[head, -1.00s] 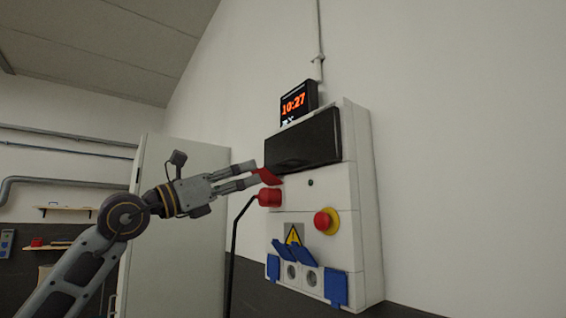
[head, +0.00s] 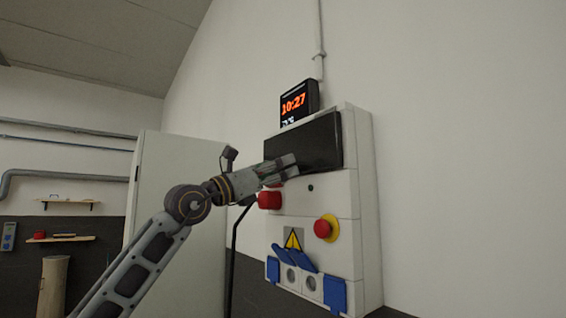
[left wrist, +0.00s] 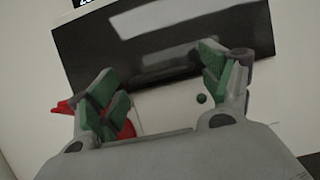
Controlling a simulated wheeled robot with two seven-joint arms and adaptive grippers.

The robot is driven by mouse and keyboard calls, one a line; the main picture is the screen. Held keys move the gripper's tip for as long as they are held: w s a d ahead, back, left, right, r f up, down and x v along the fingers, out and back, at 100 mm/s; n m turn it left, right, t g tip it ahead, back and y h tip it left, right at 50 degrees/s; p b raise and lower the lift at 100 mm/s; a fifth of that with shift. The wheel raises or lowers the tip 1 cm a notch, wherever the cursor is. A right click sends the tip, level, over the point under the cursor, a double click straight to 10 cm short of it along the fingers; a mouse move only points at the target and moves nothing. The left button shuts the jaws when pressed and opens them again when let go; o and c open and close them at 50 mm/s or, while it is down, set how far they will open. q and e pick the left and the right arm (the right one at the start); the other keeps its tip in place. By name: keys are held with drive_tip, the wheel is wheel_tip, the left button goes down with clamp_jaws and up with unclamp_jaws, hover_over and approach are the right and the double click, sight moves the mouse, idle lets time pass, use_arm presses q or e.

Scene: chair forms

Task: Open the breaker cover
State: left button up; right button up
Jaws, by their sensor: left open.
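The breaker cover (head: 312,143) is a dark glossy panel across the upper front of a white electrical box (head: 356,200). It looks shut. In the left wrist view the cover (left wrist: 190,28) fills the upper middle, and its lower edge runs just beyond my fingertips. My left gripper (head: 290,165) is at the lower left part of the cover, close to its lower edge; I cannot tell whether it touches. In the left wrist view its two green-padded fingers (left wrist: 155,85) are spread wide with nothing between them. My right gripper is not in view.
A red plug (head: 270,200) with a black cable sits just below my left gripper. A red emergency button (head: 323,227) and blue socket lids (head: 282,256) are lower on the box. A clock (head: 294,103) stands above. A pale cabinet (head: 180,230) is at left.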

use_arm(q)
drive_tip(key=shift+p+x, duration=0.3)
drive_tip(key=shift+x, duration=0.7)
drive_tip(key=shift+c, duration=0.4)
drive_tip(key=c, duration=1.1)
drive_tip(key=shift+s+a+r+b, duration=0.2)
drive_tip(key=shift+a+r+b, duration=0.05)
drive_tip(key=shift+r+b, duration=0.1)
